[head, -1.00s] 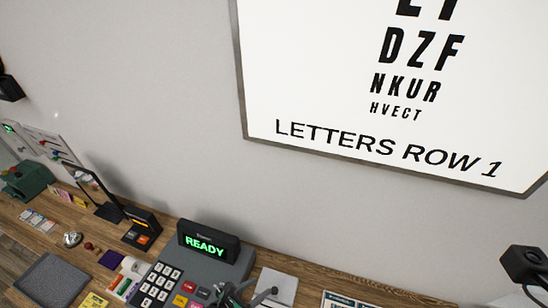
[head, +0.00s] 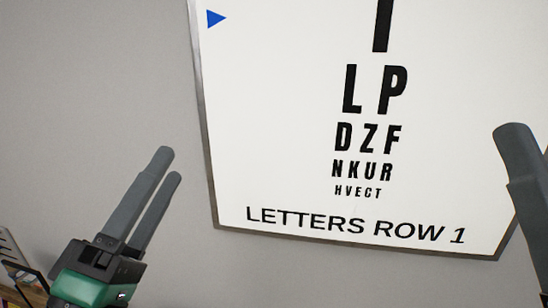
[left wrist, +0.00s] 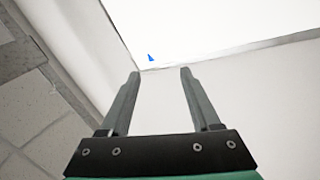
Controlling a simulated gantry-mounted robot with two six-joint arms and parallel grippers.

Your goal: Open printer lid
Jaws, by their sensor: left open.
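No printer or printer lid can be made out in either view now. My left gripper (head: 168,168) is raised in front of the wall at the lower left of the head view, fingers pointing up, open and empty. In the left wrist view its two fingers (left wrist: 160,72) stand apart with nothing between them. My right gripper (head: 518,150) shows only in part at the right edge of the head view, in front of the chart's edge; its opening cannot be told.
A white eye chart (head: 300,150) with black letters and a blue arrow (head: 216,19) hangs on the grey wall (head: 90,100); its lower frame also shows in the left wrist view (left wrist: 235,52). A sliver of the desk area shows at bottom left. The ceiling (left wrist: 40,125) shows in the wrist view.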

